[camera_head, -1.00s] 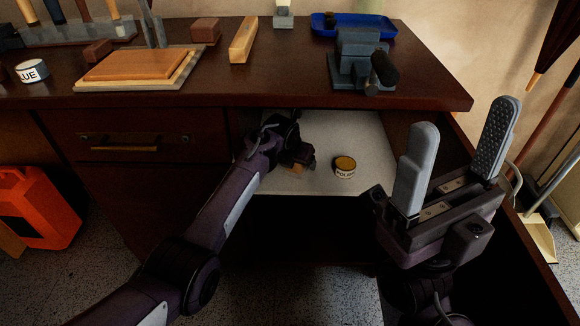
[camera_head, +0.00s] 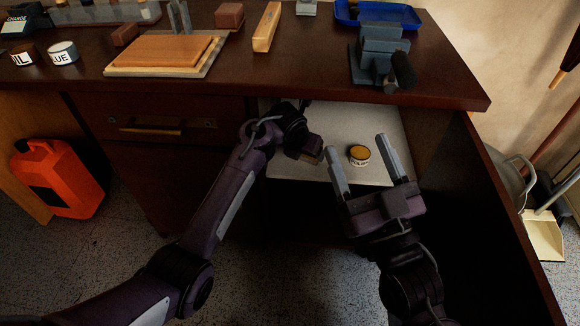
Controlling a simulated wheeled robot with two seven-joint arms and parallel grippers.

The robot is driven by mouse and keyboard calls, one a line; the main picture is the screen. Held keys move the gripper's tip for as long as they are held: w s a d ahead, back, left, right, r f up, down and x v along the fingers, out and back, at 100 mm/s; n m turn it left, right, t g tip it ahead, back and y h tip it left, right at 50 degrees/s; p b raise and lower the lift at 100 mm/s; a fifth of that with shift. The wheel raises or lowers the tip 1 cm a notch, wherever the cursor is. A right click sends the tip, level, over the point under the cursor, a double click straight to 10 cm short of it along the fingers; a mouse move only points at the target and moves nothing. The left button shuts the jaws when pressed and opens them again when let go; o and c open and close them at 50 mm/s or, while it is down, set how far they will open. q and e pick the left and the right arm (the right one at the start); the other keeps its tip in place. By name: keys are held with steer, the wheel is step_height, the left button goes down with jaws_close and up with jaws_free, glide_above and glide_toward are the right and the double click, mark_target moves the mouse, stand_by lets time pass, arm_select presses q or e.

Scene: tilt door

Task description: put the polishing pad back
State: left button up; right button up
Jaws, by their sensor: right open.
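No polishing pad can be made out for certain. A small tan piece (camera_head: 317,155) shows at the end of my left gripper (camera_head: 306,150), inside the open compartment; I cannot tell whether it is held. The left gripper's fingers are mostly hidden by its wrist. A round tin (camera_head: 360,155) with a yellow-brown top and a lettered label sits on the pale compartment shelf (camera_head: 385,125). My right gripper (camera_head: 357,147) is open and empty in front of the shelf, its fingers pointing towards the tin, one on each side of it in the picture.
The dark workbench top (camera_head: 320,80) overhangs the compartment. It carries a vise (camera_head: 380,55), a blue tray (camera_head: 375,15) and wooden blocks. A dark panel (camera_head: 510,220) stands open at the right. A drawer (camera_head: 150,128) is left of the compartment. An orange canister (camera_head: 58,178) stands on the left.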

arm_select(q)
steer(key=s+a+f+n+t+h+p, duration=0.1)
steer(key=s+f+n, duration=0.1)
steer(key=s+n, duration=0.75)
steer(key=s+a+f+n+t+h+p, duration=0.1)
steer(key=s+n+h+p, duration=0.1)
steer(key=s+n, duration=0.8)
steer(key=s+a+r+n+t, duration=0.2)
steer(key=s+r+n, duration=0.3)
steer(key=s+n, duration=0.4)
steer(key=shift+s+a+r+n, duration=0.2)
steer(key=shift+s+r+n, duration=0.2)
steer(key=shift+n, duration=3.25)
arm_select(e)
steer(key=s+f+g+h, duration=0.2)
steer(key=f+g, duration=0.3)
steer(key=f, duration=0.5)
steer(key=s+f+g+h, duration=0.2)
steer(key=f+g, duration=0.4)
steer(key=f, duration=0.5)
steer(key=shift+a, duration=0.15)
arm_select(q)
steer(key=shift+f, duration=0.1)
arm_select(e)
steer(key=shift+s+f, duration=0.1)
